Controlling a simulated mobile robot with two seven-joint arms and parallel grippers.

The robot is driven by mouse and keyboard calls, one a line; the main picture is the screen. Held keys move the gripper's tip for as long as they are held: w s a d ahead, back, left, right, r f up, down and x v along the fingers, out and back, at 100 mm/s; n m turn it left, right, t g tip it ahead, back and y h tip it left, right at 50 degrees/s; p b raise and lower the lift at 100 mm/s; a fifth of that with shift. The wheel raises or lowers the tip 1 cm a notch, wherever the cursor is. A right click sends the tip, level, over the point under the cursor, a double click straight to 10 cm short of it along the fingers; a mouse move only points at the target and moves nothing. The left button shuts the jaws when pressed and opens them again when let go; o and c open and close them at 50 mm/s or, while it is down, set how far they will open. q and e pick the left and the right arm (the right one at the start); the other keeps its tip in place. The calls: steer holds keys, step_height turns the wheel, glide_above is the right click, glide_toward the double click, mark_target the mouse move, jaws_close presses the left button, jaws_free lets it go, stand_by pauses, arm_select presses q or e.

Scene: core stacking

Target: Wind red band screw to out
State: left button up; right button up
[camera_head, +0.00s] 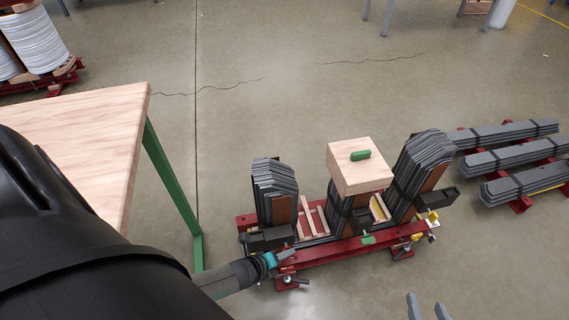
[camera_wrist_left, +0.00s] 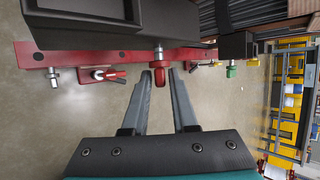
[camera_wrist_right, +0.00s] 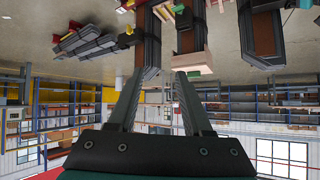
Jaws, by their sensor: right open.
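The red band screw (camera_wrist_left: 159,75) sticks out from the red clamp beam (camera_wrist_left: 60,54) in the left wrist view. My left gripper (camera_wrist_left: 157,72) is open, with one finger on each side of the screw's red end. Gaps show between the fingers and the screw. In the head view my left gripper (camera_head: 287,254) is at the front left of the core stand; the screw cannot be made out clearly there. My right gripper (camera_head: 427,304) is open at the bottom edge of the head view, and the right wrist view shows its fingers (camera_wrist_right: 158,82) empty.
A green screw (camera_wrist_left: 231,71) and a yellow one (camera_wrist_left: 252,61) sit further right along the stand. A wooden block (camera_head: 358,175) tops the middle core leg. A wooden table (camera_head: 80,140) stands at left.

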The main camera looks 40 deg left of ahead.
arm_select(q)
steer(key=shift+o, duration=1)
arm_select(e)
steer(key=s+d+g+h+p, duration=0.3)
steer(key=s+d+g+p, duration=0.15)
steer(key=d+g, duration=0.2)
arm_select(q)
steer(key=p+v, duration=0.5)
steer(key=v, duration=1)
arm_select(e)
steer(key=s+f, duration=0.4)
steer(key=f, duration=0.8)
steer(key=shift+d+f+g, duration=0.2)
steer(key=shift+f+g, duration=0.2)
steer(key=shift+g, duration=0.05)
arm_select(q)
steer(key=shift+s, duration=0.15)
